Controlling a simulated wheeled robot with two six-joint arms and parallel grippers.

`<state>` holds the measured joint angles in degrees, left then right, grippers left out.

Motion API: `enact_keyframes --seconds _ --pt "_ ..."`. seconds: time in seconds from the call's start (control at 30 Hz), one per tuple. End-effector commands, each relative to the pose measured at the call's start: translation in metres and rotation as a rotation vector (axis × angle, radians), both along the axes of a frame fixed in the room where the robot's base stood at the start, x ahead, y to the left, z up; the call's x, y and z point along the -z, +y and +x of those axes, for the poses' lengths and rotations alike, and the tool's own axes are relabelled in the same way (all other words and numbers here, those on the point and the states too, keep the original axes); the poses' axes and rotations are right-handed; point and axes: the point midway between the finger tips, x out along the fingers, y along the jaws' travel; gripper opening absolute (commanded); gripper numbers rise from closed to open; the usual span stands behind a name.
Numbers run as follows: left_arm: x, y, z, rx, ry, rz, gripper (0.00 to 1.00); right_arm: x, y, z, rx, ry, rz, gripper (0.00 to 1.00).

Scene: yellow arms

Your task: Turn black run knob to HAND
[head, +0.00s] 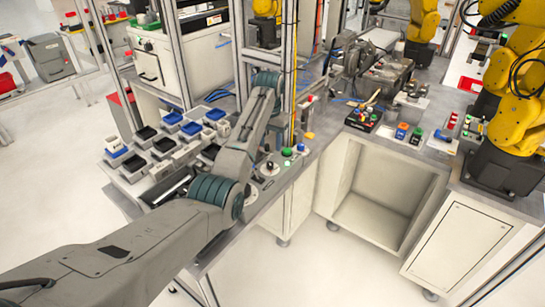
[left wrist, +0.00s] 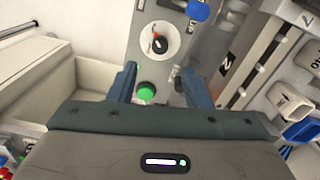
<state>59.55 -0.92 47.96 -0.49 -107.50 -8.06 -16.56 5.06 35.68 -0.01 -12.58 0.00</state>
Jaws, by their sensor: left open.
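The black run knob (left wrist: 159,42) has an orange-red mark and sits on a round white plate. In the left wrist view it lies just beyond my fingertips, roughly centred between them. In the head view the knob's white plate (head: 269,168) is on the grey panel strip beside my forearm. My left gripper (left wrist: 158,76) is open and empty, its two blue-grey fingers apart above the panel. It does not touch the knob. My right gripper is in neither view.
A green button (left wrist: 146,91) and a small metal switch (left wrist: 177,75) lie between my fingers in the wrist view. A blue part (left wrist: 198,10) is near the knob. Trays with blue and black bins (head: 172,119) stand left of the panel. A metal frame post (head: 290,60) rises behind.

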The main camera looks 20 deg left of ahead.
Motion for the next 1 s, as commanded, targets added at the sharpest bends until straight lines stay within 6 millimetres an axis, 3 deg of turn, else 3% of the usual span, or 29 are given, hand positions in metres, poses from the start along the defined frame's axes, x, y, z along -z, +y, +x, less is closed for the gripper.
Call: enact_keyframes --seconds 0.2,0.4,0.6,0.83,1.0 --pt "0.041 0.0 -0.001 0.0 0.005 0.0 0.45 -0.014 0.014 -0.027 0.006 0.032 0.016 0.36" --pt "0.071 0.0 0.0 0.0 0.002 0.0 0.45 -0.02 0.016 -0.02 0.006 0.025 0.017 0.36" --pt "0.082 0.0 0.0 0.0 0.0 0.0 0.45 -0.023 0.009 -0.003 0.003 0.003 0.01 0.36" --pt "0.083 0.0 0.0 0.0 0.0 0.0 0.45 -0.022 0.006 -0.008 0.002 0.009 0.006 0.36" --pt "0.083 0.0 0.0 0.0 0.0 0.0 0.14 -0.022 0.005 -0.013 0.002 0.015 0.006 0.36"
